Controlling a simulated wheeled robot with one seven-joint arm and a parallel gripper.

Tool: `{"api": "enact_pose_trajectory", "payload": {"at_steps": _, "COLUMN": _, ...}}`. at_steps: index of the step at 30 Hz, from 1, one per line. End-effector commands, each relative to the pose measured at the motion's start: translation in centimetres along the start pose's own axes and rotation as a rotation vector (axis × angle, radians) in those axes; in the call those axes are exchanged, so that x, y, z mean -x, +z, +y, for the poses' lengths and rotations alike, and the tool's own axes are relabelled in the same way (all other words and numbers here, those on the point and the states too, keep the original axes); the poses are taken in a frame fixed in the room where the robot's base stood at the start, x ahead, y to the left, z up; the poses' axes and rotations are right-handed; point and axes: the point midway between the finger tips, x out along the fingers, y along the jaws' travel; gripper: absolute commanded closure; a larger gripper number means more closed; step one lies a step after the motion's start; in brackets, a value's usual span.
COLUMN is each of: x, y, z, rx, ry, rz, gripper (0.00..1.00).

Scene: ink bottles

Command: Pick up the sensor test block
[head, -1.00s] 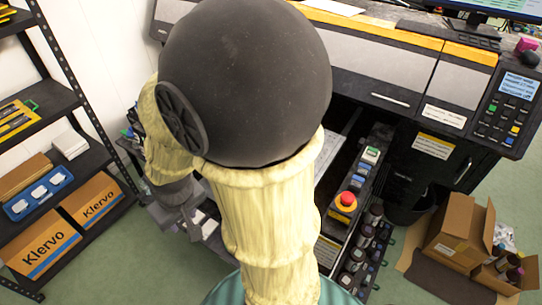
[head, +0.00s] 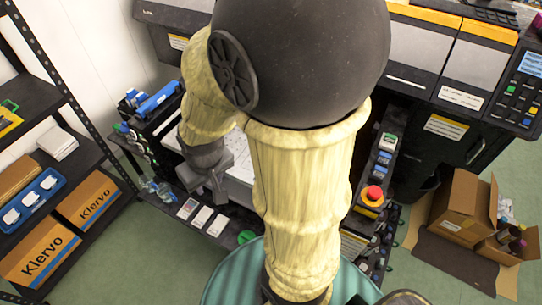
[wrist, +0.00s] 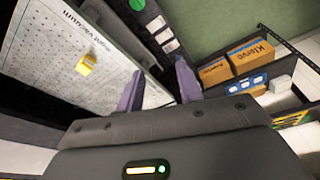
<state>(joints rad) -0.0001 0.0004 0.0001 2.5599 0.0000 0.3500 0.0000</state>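A small yellow block (wrist: 86,64), which looks like the sensor test block, sits on a white perforated plate (wrist: 45,45) in the wrist view. My gripper (wrist: 158,84) is open in that view, its two purple-grey fingers apart with nothing between them. The block is left of the fingers and apart from them. In the head view my gripper (head: 205,168) hangs over the left part of the white plate (head: 240,160). I cannot see the block in the head view; my arm covers much of the plate.
A control strip with a red button (head: 372,195) runs right of my arm. The printer (head: 425,50) stands behind. A shelf with Klervo boxes (head: 38,258) is at left. Open cardboard boxes (head: 465,210) stand on the floor at right.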

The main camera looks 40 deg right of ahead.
Motion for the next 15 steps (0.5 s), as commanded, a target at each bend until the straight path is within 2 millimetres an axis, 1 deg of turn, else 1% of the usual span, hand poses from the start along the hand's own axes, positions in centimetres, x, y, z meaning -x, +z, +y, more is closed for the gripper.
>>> {"api": "enact_pose_trajectory", "payload": {"at_steps": 1, "x": 0.0, "y": 0.0, "z": 0.0, "rx": -0.001, "ry": 0.0, "rz": 0.0, "gripper": 0.56}}
{"api": "enact_pose_trajectory", "payload": {"at_steps": 4, "x": -0.4, "y": 0.1, "z": 0.2, "rx": -0.025, "ry": -0.002, "rz": -0.011, "gripper": 0.36}}
{"api": "enact_pose_trajectory", "payload": {"at_steps": 5, "x": -0.7, "y": 0.2, "z": 0.3, "rx": -0.042, "ry": -0.004, "rz": -0.019, "gripper": 0.35}}
{"api": "enact_pose_trajectory", "payload": {"at_steps": 8, "x": -2.1, "y": 0.6, "z": 1.3, "rx": -0.146, "ry": -0.014, "rz": -0.068, "gripper": 0.35}}
{"api": "enact_pose_trajectory", "payload": {"at_steps": 11, "x": -4.2, "y": 1.2, "z": 2.3, "rx": -0.31, "ry": -0.043, "rz": -0.144, "gripper": 0.35}}
{"api": "enact_pose_trajectory", "payload": {"at_steps": 15, "x": -7.5, "y": 2.0, "z": 3.5, "rx": -0.606, "ry": -0.121, "rz": -0.274, "gripper": 0.35}}
